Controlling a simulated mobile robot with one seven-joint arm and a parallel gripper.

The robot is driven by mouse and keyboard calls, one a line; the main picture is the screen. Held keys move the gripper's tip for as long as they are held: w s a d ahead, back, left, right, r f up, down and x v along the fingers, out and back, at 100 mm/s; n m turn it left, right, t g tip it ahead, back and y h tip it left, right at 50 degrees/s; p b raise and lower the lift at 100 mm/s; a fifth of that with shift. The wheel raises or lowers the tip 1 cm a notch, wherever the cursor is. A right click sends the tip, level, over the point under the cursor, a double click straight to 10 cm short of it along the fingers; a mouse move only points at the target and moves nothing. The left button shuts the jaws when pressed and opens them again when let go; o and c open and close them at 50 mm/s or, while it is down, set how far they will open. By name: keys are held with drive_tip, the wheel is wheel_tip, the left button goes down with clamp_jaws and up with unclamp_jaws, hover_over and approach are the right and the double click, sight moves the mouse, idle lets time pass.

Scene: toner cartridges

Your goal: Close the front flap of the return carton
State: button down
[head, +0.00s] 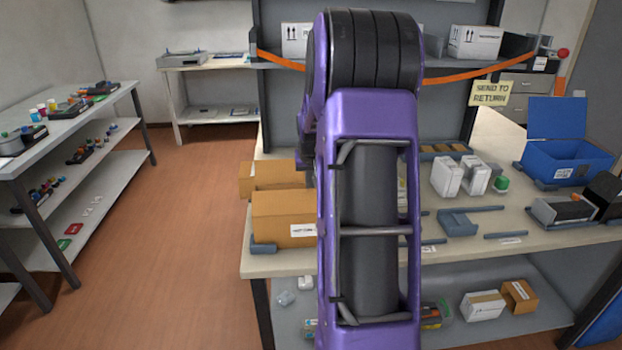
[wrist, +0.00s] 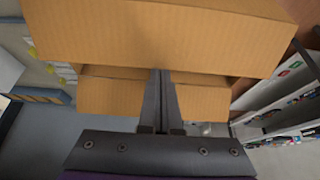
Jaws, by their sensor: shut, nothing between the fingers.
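The return carton (head: 283,212) is a brown cardboard box with a white label, at the left end of the worktable in the head view. My purple arm hides its right side. Cardboard also fills the top of the wrist view: a broad panel (wrist: 150,35) lies across it, with a second, lower cardboard surface (wrist: 108,97) below. I cannot tell for certain which of these is the front flap. My gripper (wrist: 160,74) is shut and empty, its fingertips at the lower edge of the broad panel; contact is unclear. The head view does not show the fingers.
The worktable (head: 380,262) also holds white cartridge boxes (head: 447,176), a blue open bin (head: 568,155) and grey fixtures (head: 458,222). A "send to return" sign (head: 492,94) hangs behind. Shelving (head: 65,140) stands at left, with open floor (head: 190,220) between.

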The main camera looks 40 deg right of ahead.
drive_tip(key=shift+b+x, duration=0.95)
drive_tip(key=shift+x, duration=0.9)
drive_tip(key=shift+w+d+r, duration=0.1)
drive_tip(key=shift+w+d, duration=0.05)
drive_tip(key=shift+w, duration=0.05)
